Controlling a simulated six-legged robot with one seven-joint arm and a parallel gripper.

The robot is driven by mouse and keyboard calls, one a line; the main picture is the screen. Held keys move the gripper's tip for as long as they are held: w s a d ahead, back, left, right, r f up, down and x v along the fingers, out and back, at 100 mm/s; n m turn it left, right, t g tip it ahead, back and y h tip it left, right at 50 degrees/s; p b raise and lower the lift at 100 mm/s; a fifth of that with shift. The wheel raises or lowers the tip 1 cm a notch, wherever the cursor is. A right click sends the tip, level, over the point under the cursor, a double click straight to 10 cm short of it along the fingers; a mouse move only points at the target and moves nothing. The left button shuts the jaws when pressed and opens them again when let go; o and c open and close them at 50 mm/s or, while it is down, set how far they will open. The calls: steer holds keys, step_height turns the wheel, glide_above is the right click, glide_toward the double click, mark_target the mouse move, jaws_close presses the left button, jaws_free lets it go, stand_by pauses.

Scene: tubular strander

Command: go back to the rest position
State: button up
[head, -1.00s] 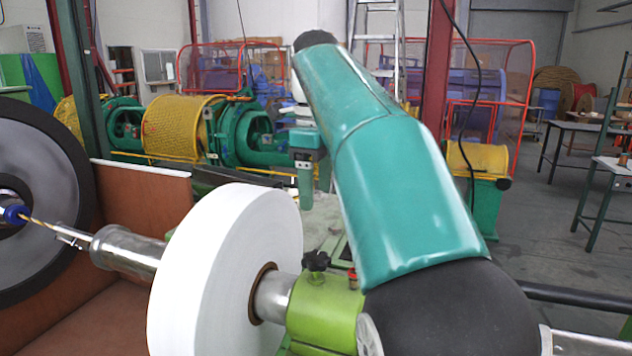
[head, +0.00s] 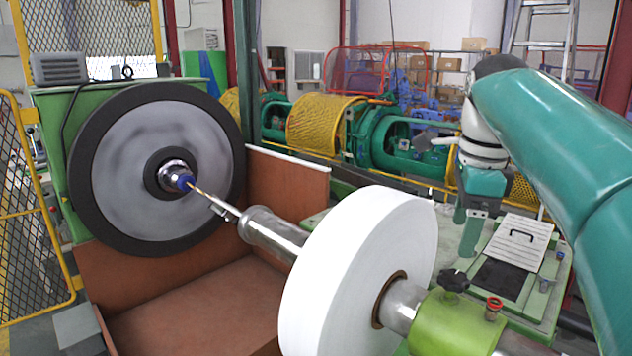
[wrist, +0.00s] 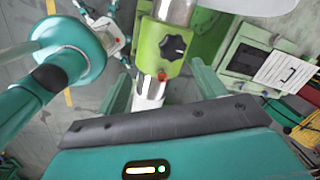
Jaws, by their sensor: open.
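My gripper (head: 470,232) hangs beside the white reel, pointing down, in the head view. It stands to the right of the reel and appears above the machine bed. In the wrist view my gripper (wrist: 160,88) has its two green fingers spread apart with nothing held between them. The light-green clamp block (wrist: 160,45) with its black knob shows beyond the fingers. My teal arm fills the right side of the head view.
The white reel (head: 350,265) sits on a metal shaft beside the green clamp block (head: 455,325). A large grey-black disc (head: 150,170) stands at left above a brown trough (head: 190,305). A yellow mesh fence (head: 25,220) is at far left. A white panel (head: 520,243) lies at right.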

steer(key=s+a+f+n+t, duration=0.2)
steer(key=s+a+f+n, duration=0.2)
steer(key=s+f+n, duration=0.3)
steer(key=s+a+f+n+t, duration=0.2)
steer(key=s+f+n, duration=0.6)
steer(key=f+n, duration=0.6)
steer(key=shift+a, duration=0.9)
steer(key=shift+s, duration=0.15)
